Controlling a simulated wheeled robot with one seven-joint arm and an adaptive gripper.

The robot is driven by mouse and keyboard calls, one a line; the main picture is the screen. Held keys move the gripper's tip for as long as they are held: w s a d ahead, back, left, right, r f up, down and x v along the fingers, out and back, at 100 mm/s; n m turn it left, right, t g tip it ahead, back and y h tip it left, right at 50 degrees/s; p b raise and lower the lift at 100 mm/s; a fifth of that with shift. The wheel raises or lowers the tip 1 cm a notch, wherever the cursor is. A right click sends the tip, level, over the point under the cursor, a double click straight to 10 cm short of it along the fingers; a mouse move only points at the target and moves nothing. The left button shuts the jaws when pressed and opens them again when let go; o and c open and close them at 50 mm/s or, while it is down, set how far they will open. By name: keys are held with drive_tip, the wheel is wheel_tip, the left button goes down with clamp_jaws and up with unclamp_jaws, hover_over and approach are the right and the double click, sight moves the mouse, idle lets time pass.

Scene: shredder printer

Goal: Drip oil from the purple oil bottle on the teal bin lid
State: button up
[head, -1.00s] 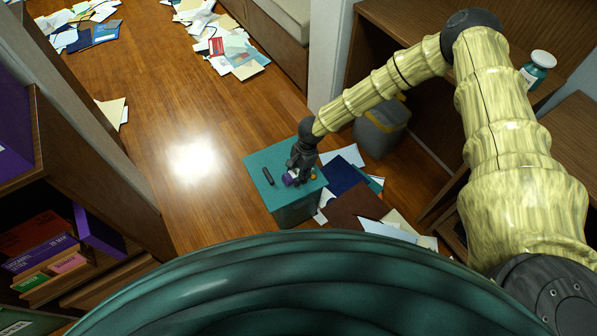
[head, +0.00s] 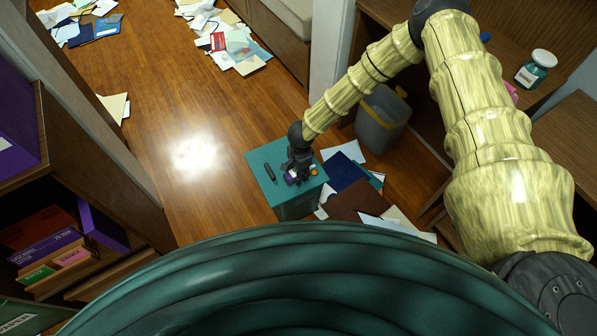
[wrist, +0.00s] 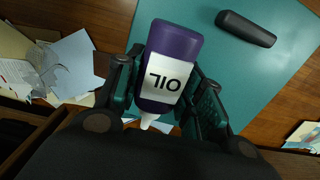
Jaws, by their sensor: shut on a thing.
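The teal bin lid (head: 264,158) is the flat top of a box-shaped bin standing on the wooden floor in the head view. It fills much of the wrist view's background (wrist: 225,75). My gripper (head: 297,172) is over the lid's right part, shut on the purple oil bottle (head: 290,179). In the wrist view the bottle (wrist: 172,45) sits between my gripper's fingers (wrist: 165,95), its white OIL label upside down and its white nozzle toward the picture's bottom. I cannot tell whether the bottle touches the lid, and no drops show.
A dark, rounded bar (head: 270,172) lies on the lid, left of my gripper. A small orange thing (head: 313,172) shows at its right edge. Papers and folders (head: 352,200) lie right of the bin. A grey bin (head: 380,120) stands behind; open floor is left.

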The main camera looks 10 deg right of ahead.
drive_tip(key=shift+r+p, duration=3.05)
drive_tip(key=shift+r, duration=1.45)
drive_tip(key=shift+a+f+t+h, duration=0.15)
drive_tip(key=shift+t+h, duration=0.15)
drive_tip(key=shift+h, duration=0.7)
drive_tip(key=shift+t+h, duration=0.5)
drive_tip(key=shift+h, duration=0.9)
drive_tip(key=shift+f, duration=0.1)
